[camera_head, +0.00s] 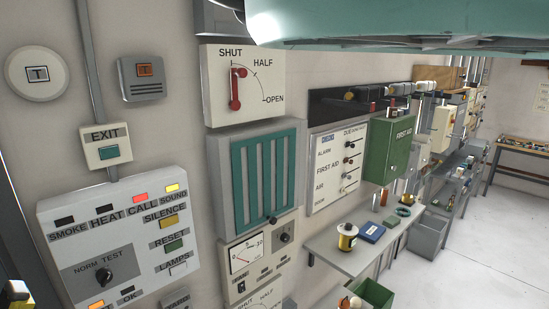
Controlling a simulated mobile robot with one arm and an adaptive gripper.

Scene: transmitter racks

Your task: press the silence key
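The silence key (168,221) is a small yellow key on the light grey alarm panel (60,235) at the lower left of the head view. The word SILENCE is printed just above it. A green reset key (173,245) and a white lamps key (179,269) sit below it. Above it, the red call lamp (140,198) and the yellow sound lamp (173,187) look lit; the smoke and heat lamps look dark. I cannot make out my gripper in this view, and nothing covers the silence key.
A norm/test rotary switch (101,277) is left of the keys. An exit button box (106,148) is above the panel. A teal-slatted unit (262,175) and a shelf (345,258) with small items stand to the right. Open floor (480,250) lies at far right.

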